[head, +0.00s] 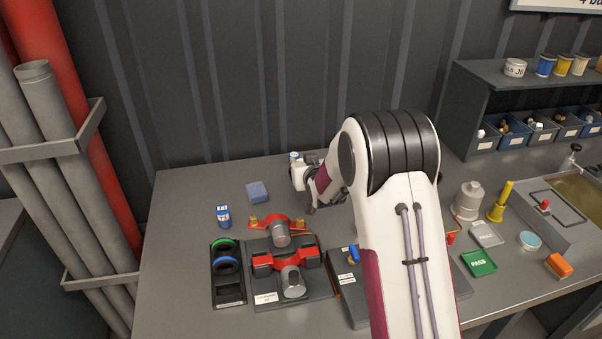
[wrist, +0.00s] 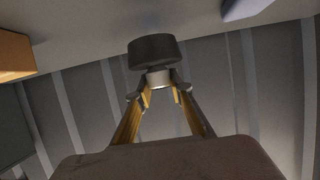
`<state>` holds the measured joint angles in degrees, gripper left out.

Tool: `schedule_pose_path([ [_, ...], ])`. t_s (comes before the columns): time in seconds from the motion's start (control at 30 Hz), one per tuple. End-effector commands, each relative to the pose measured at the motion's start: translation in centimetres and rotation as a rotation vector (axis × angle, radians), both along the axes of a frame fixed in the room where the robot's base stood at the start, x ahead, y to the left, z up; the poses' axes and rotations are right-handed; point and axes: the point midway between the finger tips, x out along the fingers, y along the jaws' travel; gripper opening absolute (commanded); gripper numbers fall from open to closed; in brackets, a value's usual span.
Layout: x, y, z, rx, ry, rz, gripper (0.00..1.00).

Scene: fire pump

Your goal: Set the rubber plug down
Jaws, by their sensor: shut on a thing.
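In the wrist view, my gripper (wrist: 161,90) is shut on the rubber plug (wrist: 154,48). The plug is a dark grey cylinder with a narrower pale stub, and the fingertips clasp that stub. The grey bench top fills the upper part of this view; I cannot tell whether the plug touches it. In the head view, my wrist is low over the back middle of the bench. My arm largely hides the gripper there, and I cannot make out the plug.
A red coupling fixture (head: 280,262) stands in front. A green tray (head: 479,263), a yellow funnel-like piece (head: 500,201) and an orange block (head: 558,265) are right. Bare bench surrounds the sponge.

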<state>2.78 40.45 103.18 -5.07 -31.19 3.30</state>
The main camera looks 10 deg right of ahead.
Motion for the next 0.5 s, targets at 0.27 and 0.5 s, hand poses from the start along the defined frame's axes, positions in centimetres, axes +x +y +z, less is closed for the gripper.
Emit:
schedule_pose_path([
  [0.27,0.0,0.0,-1.9,0.000,0.001,0.000,0.00],
  [0.5,0.0,0.0,-3.6,0.000,0.000,0.000,0.00],
])
